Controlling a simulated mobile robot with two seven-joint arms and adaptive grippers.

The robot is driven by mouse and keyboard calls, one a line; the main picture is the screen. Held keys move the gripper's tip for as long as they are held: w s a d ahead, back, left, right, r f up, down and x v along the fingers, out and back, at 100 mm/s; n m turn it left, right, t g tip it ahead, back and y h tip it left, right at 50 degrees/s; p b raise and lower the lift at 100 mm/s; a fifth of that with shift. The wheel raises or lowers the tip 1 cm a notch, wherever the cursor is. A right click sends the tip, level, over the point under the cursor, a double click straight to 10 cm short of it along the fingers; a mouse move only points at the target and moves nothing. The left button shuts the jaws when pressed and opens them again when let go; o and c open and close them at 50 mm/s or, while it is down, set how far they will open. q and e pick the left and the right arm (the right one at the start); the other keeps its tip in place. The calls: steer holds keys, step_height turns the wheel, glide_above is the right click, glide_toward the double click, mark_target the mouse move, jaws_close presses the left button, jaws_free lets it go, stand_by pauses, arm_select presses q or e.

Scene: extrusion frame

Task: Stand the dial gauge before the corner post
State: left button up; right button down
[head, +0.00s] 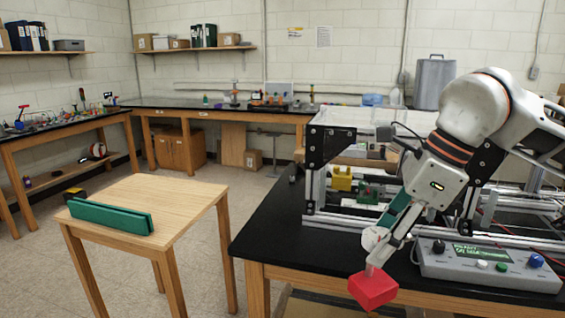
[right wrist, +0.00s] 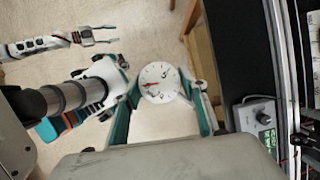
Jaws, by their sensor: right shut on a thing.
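My right gripper (head: 380,240) is shut on the dial gauge, holding it raised near the front edge of the black bench. The gauge has a white round dial (head: 372,238) and a red block base (head: 372,289) hanging below, slightly tilted. In the right wrist view the dial face (right wrist: 158,82) shows between the two fingers of the right gripper (right wrist: 160,95). The aluminium frame's front left corner post (head: 310,188) stands on the bench, left of and behind the gauge. My left gripper (right wrist: 103,36) shows in the right wrist view, open and empty.
A grey control box (head: 487,265) with knobs sits right of the gauge. Yellow (head: 342,178) and green (head: 367,192) blocks are inside the frame. The black bench top (head: 285,230) is clear left of the post. A wooden table (head: 180,195) holds a green channel piece (head: 112,216).

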mark_target(390, 278)
steer(key=d+f+n+g, duration=0.1)
steer(key=f+n, duration=0.2)
steer(key=d+f+n+g, duration=0.1)
steer(key=f+n, duration=0.2)
steer(key=d+f+n+g, duration=0.1)
steer(key=f+n, duration=0.2)
steer(key=shift+f+g, duration=0.1)
steer(key=shift+g, duration=0.2)
steer(key=s+d+f+n+g+h, duration=0.2)
steer(key=s+d+f+n+h, duration=0.1)
steer(key=f+n, duration=0.8)
steer(key=shift+d+f+n+h, duration=0.3)
steer(key=shift+d+n+h, duration=0.4)
steer(key=shift+d+n, duration=0.2)
